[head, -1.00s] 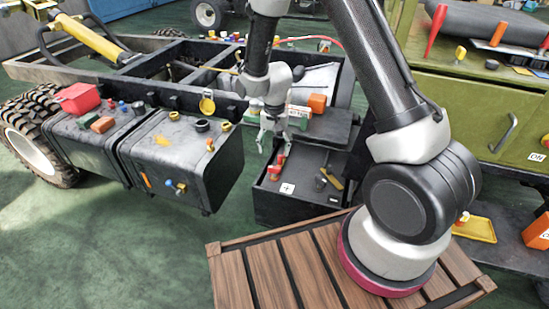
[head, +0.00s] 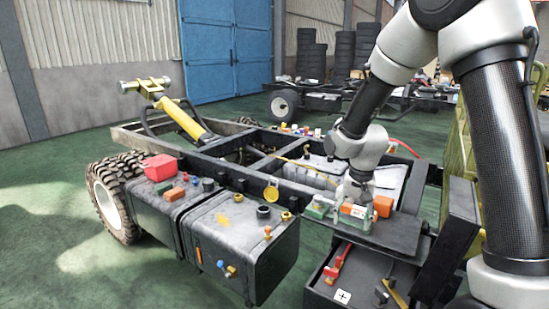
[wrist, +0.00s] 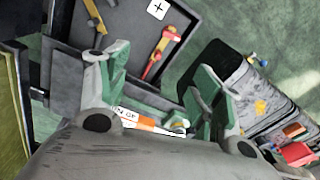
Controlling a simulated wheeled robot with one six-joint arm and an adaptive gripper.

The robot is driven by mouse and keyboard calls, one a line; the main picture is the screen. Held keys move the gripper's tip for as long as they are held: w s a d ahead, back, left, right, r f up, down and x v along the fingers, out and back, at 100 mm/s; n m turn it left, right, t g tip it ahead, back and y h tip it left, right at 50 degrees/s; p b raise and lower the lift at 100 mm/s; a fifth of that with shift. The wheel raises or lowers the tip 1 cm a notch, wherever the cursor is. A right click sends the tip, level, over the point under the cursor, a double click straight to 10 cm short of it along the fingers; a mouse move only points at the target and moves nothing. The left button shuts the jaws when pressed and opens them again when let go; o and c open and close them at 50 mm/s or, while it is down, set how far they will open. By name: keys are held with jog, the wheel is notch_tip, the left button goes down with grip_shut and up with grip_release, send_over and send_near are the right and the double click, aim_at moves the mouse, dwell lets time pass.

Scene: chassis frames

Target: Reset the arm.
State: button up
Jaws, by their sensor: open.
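My gripper (head: 338,212) hangs at the end of my arm over the right side of the chassis frame (head: 232,145), by the dark flat ledge (head: 385,237). Its green-tipped fingers stand apart in the wrist view (wrist: 158,92), with nothing held between them. A labelled white-and-orange item (wrist: 147,121) shows low between the fingers in the wrist view, partly hidden by the gripper body. An orange block (head: 383,206) sits just right of the gripper in the head view. I cannot tell whether the gripper touches either.
An open dark drawer (head: 318,288) below holds a red tool (head: 337,264) and a yellow-handled tool (head: 396,294). Two black tanks (head: 240,245) with small parts and a red box (head: 160,167) on top stand to the left. Green floor (head: 60,245) lies open at far left.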

jog(key=s+d+r+n+t, duration=0.1)
jog(key=s+d+r, duration=0.3)
jog(key=r, duration=0.5)
jog(key=s+d+r+n, duration=0.1)
jog(key=s+d+r, duration=0.1)
jog(key=s+r, duration=0.2)
jog(key=s+d+r+n+t, duration=0.1)
jog(key=s+d+r, duration=0.2)
jog(key=s, duration=0.7)
jog(key=s+d+r+n+t, duration=0.1)
jog(key=s+d+r, duration=0.1)
jog(key=s+r, duration=0.3)
jog(key=shift+s+d, duration=0.15)
jog(key=shift+s, duration=0.75)
